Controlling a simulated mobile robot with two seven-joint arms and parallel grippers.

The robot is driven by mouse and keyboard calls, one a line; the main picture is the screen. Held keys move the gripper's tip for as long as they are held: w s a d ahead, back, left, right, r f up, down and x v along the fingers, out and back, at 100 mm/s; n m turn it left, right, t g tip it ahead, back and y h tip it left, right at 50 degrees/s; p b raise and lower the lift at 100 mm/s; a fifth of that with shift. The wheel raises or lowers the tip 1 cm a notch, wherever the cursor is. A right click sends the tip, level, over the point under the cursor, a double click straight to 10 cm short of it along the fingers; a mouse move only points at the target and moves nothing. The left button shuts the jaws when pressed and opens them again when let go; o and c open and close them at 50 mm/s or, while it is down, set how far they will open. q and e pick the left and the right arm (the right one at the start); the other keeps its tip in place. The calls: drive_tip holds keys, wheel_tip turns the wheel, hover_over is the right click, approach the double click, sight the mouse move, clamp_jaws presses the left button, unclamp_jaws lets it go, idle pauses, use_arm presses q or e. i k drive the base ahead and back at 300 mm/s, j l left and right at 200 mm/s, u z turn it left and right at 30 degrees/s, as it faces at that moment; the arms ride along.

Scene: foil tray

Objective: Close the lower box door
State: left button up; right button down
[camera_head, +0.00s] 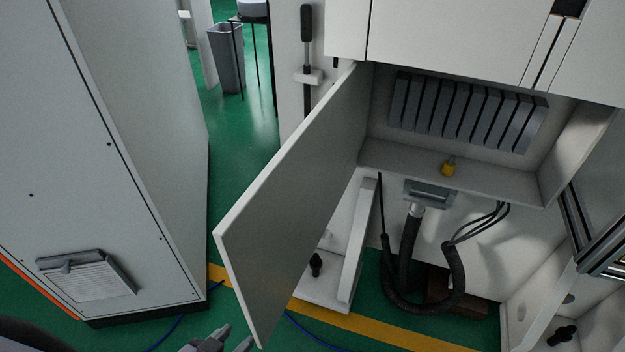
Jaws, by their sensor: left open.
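The lower box door (293,200) is a flat light-grey panel. It stands wide open, hinged at its right edge to the left side of the open box (455,170), and swings out toward me and to the left. My left gripper (236,340) is at the bottom edge, open and empty, just left of the door's lower near corner. I cannot tell whether it touches the door. My right gripper is not in view.
A tall grey cabinet (110,170) with a vent fills the left. Green floor lies between it and the door. Black hoses (405,265) hang below the box. A blue cable (310,328) lies on the floor by a yellow line. A grey bin (226,58) stands behind.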

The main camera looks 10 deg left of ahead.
sight(267, 241)
drive_tip(key=j+z, duration=0.4)
drive_tip(key=j, duration=0.35)
drive_tip(key=j+z, duration=0.4)
drive_tip(key=j, duration=0.35)
drive_tip(key=k+z, duration=0.1)
drive_tip(key=k+j, duration=0.05)
drive_tip(key=k, duration=0.05)
